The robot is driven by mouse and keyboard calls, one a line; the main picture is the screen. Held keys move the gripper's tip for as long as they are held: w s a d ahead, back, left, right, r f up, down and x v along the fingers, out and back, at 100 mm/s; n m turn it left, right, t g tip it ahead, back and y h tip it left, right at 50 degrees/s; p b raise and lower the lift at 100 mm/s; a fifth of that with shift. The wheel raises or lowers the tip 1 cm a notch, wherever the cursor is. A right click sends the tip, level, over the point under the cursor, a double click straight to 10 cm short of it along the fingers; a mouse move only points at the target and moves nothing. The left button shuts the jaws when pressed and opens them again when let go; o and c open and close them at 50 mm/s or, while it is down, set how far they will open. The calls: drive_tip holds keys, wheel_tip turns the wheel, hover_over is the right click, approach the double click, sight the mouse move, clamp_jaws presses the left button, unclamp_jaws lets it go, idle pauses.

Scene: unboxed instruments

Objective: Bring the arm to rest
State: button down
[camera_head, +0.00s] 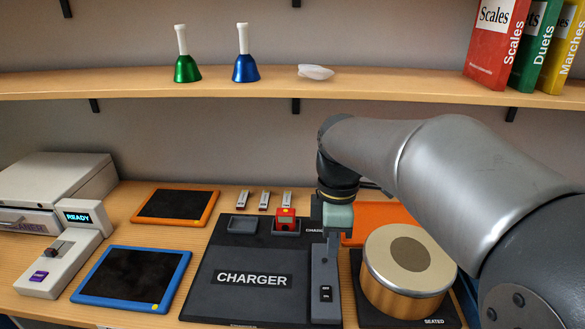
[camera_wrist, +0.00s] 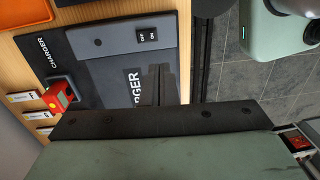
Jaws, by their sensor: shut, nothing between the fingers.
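My gripper (camera_head: 333,245) hangs at the right edge of the black charger (camera_head: 212,265) in the head view, its fingers pointing down near the raised grey switch block (camera_head: 325,285). In the wrist view my gripper (camera_wrist: 158,84) has its fingers together with nothing between them, over the charger (camera_wrist: 85,75). I cannot tell whether the fingertips touch the charger. The rocker switch shows in the wrist view (camera_wrist: 148,37). A red block (camera_head: 286,218) sits in the charger's right slot, and the left slot (camera_head: 241,225) is empty.
A gold drum (camera_head: 408,268) stands close to the right of my gripper. Orange (camera_head: 176,206) and blue (camera_head: 132,278) tablets and a READY device (camera_head: 70,240) lie left. The shelf above holds green (camera_head: 187,68) and blue (camera_head: 245,66) bells, a shell (camera_head: 315,72) and books (camera_head: 497,45).

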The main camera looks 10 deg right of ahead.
drive_tip(key=s+f+m+t, duration=0.1)
drive_tip(key=s+f+m, duration=0.9)
drive_tip(key=s+m, duration=0.4)
drive_tip(key=shift+d+m, duration=0.35)
drive_tip(key=shift+m, duration=0.35)
drive_tip(key=shift+f, duration=0.1)
